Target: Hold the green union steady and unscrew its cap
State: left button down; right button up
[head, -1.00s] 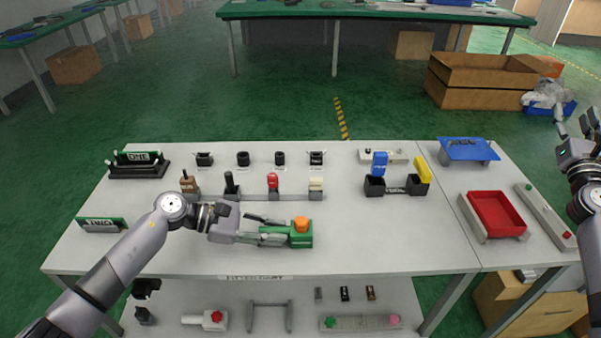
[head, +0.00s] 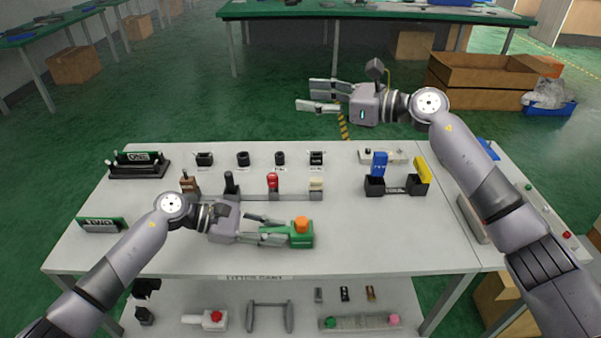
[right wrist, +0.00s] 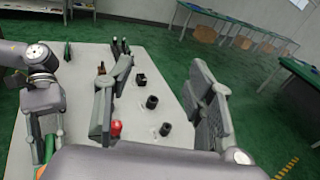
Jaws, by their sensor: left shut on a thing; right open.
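The green union (head: 301,239) lies on the table near its front middle, with an orange cap (head: 301,223) on top. My left gripper (head: 272,236) is shut on the union's left side. My right gripper (head: 311,96) is open and empty, raised above the table's far side and pointing left, well apart from the union. In the right wrist view, its two fingers (right wrist: 160,105) are spread wide with nothing between them but the table far below. The union itself is hard to make out there.
A row of levers (head: 272,182) on a rail stands behind the union, with small black fixtures (head: 243,159) farther back. A holder with blue and yellow flaps (head: 397,187) stands at the right. The table right of the union is clear.

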jog(key=s+a+f+n+g+h, duration=0.2)
jog(key=s+a+n+g, duration=0.1)
jog(key=s+a+g, duration=0.4)
jog(key=n+h, duration=0.1)
jog(key=h, duration=1.2)
send_over(300, 221)
notch_tip(300, 221, down, 8)
notch_tip(300, 221, down, 11)
jog(key=shift+f, duration=0.1)
